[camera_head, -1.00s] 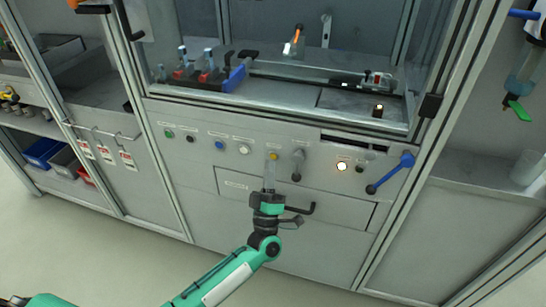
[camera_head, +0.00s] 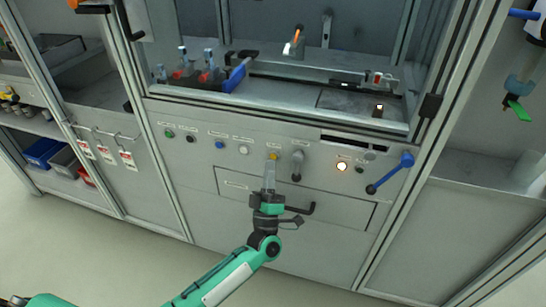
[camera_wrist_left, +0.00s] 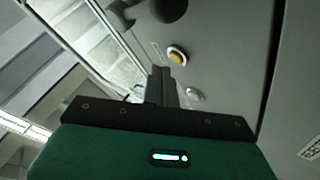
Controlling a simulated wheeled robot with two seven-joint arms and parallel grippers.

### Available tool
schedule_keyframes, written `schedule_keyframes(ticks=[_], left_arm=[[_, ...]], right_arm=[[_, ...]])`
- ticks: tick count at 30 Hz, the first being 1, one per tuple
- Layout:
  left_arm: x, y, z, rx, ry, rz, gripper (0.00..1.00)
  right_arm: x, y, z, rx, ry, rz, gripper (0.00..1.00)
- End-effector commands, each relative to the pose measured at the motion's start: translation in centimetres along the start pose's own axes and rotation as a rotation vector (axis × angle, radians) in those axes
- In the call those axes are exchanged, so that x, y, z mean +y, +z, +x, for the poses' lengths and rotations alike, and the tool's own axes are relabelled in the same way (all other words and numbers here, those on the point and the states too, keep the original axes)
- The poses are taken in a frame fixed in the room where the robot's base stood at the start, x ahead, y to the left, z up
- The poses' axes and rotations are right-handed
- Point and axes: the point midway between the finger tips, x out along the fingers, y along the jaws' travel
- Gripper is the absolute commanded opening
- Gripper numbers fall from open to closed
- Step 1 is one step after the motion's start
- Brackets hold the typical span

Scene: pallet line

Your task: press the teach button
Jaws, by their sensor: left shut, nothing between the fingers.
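A row of round buttons runs along the grey panel: green (camera_head: 169,133), black (camera_head: 190,138), blue (camera_head: 219,145), white (camera_head: 243,151) and yellow (camera_head: 273,156). Their labels are too small to read, so I cannot tell which is the teach button. My left gripper (camera_head: 269,164) is shut and empty, its fingertips just below the yellow button in the head view. The left wrist view shows the yellow button (camera_wrist_left: 177,56) just beyond the fingertips (camera_wrist_left: 160,72). I cannot tell whether they touch. My right gripper is not in view.
A grey knob (camera_head: 297,157) sits right of the yellow button. Farther right are a glowing button (camera_head: 341,166) and a blue lever handle (camera_head: 391,173). A drawer (camera_head: 335,207) with a dark handle lies below. The glazed enclosure is above the panel.

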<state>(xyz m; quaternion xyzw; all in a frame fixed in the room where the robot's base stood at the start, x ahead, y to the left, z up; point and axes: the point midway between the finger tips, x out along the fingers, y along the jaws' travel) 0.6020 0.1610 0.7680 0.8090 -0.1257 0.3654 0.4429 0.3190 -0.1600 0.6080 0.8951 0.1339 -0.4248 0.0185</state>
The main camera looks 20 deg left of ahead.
Motion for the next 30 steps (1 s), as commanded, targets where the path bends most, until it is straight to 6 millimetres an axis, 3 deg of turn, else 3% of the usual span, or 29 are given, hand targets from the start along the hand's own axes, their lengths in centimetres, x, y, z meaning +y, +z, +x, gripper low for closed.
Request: schedule_keyframes(ticks=[30], left_arm=[[-0.52,0.52,0.73,0.000,0.000,0.000,0.00]], right_arm=[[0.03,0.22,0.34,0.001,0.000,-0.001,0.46]])
